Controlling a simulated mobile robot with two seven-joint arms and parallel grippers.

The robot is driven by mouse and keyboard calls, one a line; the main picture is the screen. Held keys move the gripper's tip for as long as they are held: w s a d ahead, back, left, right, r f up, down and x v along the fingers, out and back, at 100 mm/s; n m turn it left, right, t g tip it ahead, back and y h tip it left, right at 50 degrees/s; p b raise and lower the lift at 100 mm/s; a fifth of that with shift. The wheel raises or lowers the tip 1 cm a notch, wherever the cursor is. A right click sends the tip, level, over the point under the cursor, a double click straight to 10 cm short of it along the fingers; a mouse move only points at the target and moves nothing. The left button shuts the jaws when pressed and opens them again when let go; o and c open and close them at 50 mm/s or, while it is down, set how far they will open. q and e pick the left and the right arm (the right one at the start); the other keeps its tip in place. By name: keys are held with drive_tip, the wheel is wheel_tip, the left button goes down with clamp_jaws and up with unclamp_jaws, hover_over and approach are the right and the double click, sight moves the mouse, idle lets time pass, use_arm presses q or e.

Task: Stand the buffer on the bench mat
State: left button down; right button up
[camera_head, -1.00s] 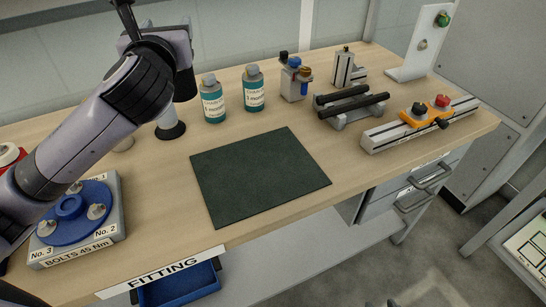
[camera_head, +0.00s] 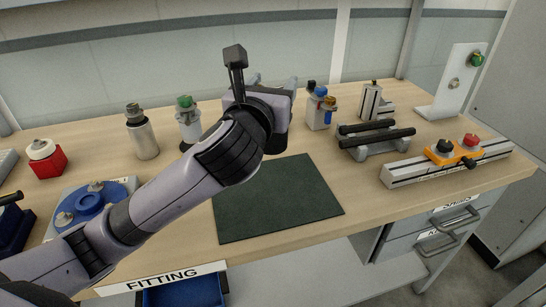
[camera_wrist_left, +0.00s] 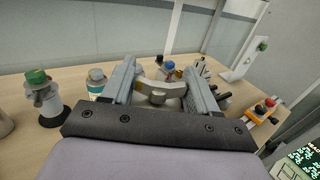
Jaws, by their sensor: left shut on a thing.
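My left gripper (camera_head: 274,86) is above the far edge of the dark green bench mat (camera_head: 278,200), which lies bare. In the left wrist view my left gripper (camera_wrist_left: 160,80) is shut on a pale grey part (camera_wrist_left: 160,92) with a crossbar and a rounded middle. I take this part for the buffer, though its lower end is hidden. In the head view my wrist covers it. I cannot tell its tilt or its height above the bench. My right gripper is not in view.
A green-capped fitting (camera_head: 187,122) on a black base and a metal cylinder (camera_head: 142,133) stand left of the mat. A blue-capped block (camera_head: 320,108), a black-barred stand (camera_head: 376,140) and a rail (camera_head: 445,162) stand right. A labelled bottle (camera_wrist_left: 96,82) is beside my left finger.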

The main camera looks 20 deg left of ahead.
sight(272, 150)
use_arm(q)
wheel_tip(272, 150, down, 13)
drive_tip(key=shift+f+b, duration=0.1)
drive_tip(key=shift+b, duration=1.1)
drive_tip(key=shift+f, duration=0.15)
drive_tip(key=shift+c, duration=1.5)
unclamp_jaws()
drive_tip(key=shift+f, duration=0.1)
drive_tip(key=shift+s, duration=0.15)
drive_tip(key=s, duration=1.1)
drive_tip(key=shift+s+d+r, duration=0.2)
drive_tip(key=shift+s+d, duration=0.1)
drive_tip(key=shift+s, duration=0.05)
